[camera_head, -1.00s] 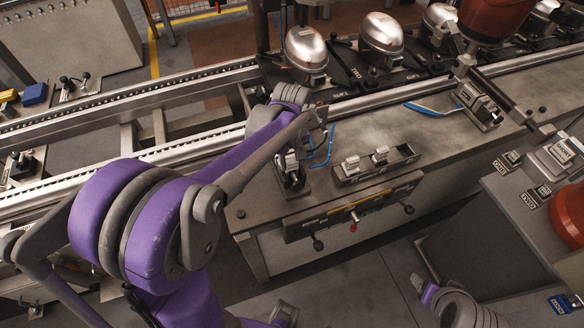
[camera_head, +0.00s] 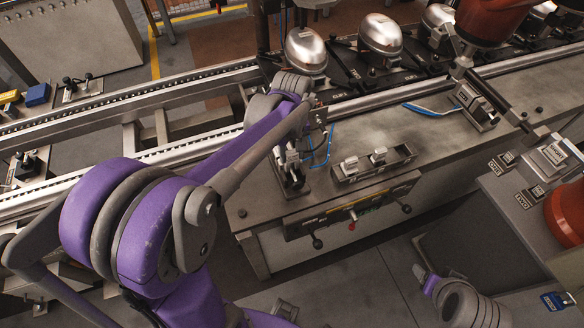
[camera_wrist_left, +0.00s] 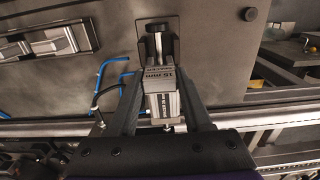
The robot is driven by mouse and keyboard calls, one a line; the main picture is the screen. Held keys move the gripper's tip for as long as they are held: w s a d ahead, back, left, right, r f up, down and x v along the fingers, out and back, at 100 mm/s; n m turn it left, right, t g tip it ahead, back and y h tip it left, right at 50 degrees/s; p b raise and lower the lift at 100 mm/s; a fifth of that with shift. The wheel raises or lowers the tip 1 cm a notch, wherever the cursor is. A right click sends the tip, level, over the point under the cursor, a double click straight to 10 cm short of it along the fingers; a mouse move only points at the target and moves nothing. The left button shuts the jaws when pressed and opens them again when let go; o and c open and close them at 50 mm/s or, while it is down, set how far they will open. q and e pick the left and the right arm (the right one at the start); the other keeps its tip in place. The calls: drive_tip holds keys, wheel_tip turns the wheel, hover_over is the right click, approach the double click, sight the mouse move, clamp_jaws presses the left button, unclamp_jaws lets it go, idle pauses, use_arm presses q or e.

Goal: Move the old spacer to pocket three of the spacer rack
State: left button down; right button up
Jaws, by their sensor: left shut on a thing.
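My left gripper (camera_head: 291,157) reaches down to the small dark stand (camera_head: 292,184) on the bench's near left part. In the left wrist view its two fingers (camera_wrist_left: 160,90) are shut on a grey block marked 15 mm, the old spacer (camera_wrist_left: 158,100). The spacer is at the dark stand (camera_wrist_left: 172,26); I cannot tell whether it still touches it. The spacer rack (camera_head: 345,180) lies to the right of the gripper, with silver blocks in its left and middle pockets. Its right end looks empty. The rack also shows in the left wrist view (camera_wrist_left: 88,32).
A blue cable (camera_head: 328,150) lies on the bench between the stand and the rack. A rail (camera_head: 380,98) runs behind, with silver domed compressors (camera_head: 380,35) beyond it. A clamp fixture (camera_head: 478,108) stands right of the rack. Knobs (camera_head: 317,243) stick out at the front edge.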

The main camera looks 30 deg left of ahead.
use_arm(q)
drive_tip(key=shift+r, duration=0.6)
use_arm(e)
drive_tip(key=shift+w+r, duration=0.2)
drive_tip(key=shift+r, duration=0.2)
use_arm(q)
drive_tip(key=shift+r+p, duration=0.7)
drive_tip(key=shift+r, duration=0.4)
use_arm(e)
drive_tip(key=shift+w+r, duration=0.35)
drive_tip(key=shift+r, duration=0.4)
